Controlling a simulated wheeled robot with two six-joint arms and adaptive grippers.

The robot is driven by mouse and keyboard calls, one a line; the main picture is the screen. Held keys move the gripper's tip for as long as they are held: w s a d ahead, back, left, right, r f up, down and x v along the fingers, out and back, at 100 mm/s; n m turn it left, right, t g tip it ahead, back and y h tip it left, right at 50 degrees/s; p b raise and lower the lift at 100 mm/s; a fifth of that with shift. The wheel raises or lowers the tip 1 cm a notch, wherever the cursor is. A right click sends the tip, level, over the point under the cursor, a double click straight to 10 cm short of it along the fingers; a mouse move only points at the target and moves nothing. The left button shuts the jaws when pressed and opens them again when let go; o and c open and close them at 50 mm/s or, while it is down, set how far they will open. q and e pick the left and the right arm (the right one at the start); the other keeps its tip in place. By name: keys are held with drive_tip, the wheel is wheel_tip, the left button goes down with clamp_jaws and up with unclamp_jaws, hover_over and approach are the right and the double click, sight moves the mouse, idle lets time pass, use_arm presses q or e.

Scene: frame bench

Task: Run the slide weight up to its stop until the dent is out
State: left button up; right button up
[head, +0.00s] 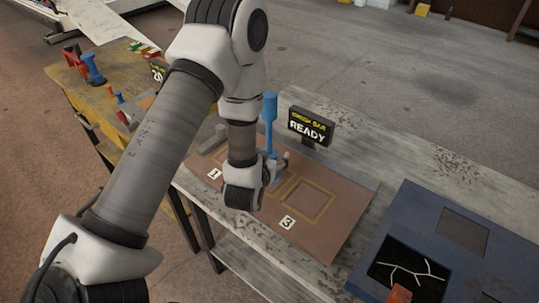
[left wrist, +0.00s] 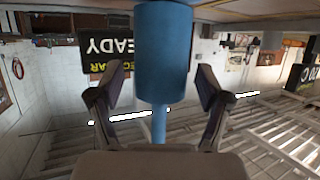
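The blue slide puller (head: 270,110) stands upright on the brown mat, with a thicker part at its top. In the left wrist view, which is upside down, a thick blue cylinder (left wrist: 163,50), apparently the slide weight, lies between my left gripper's fingers, with a thinner rod running from it. My left gripper (head: 277,165) is at the lower part of the puller; it also shows in the left wrist view (left wrist: 160,90). Its fingers are spread, with a gap visible at the left side of the cylinder. No dent can be made out. My right gripper is not in view.
A black display (head: 311,127) reading READY stands behind the puller. The brown mat (head: 335,235) has numbered labels and a yellow outlined square. A dark blue panel (head: 410,225) lies at the right. A yellow bench (head: 90,85) with tools stands at the left.

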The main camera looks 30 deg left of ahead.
sight(269, 128)
use_arm(q)
drive_tip(key=shift+r, duration=0.1)
wheel_tip(269, 128, up, 10)
drive_tip(key=shift+f, duration=0.1)
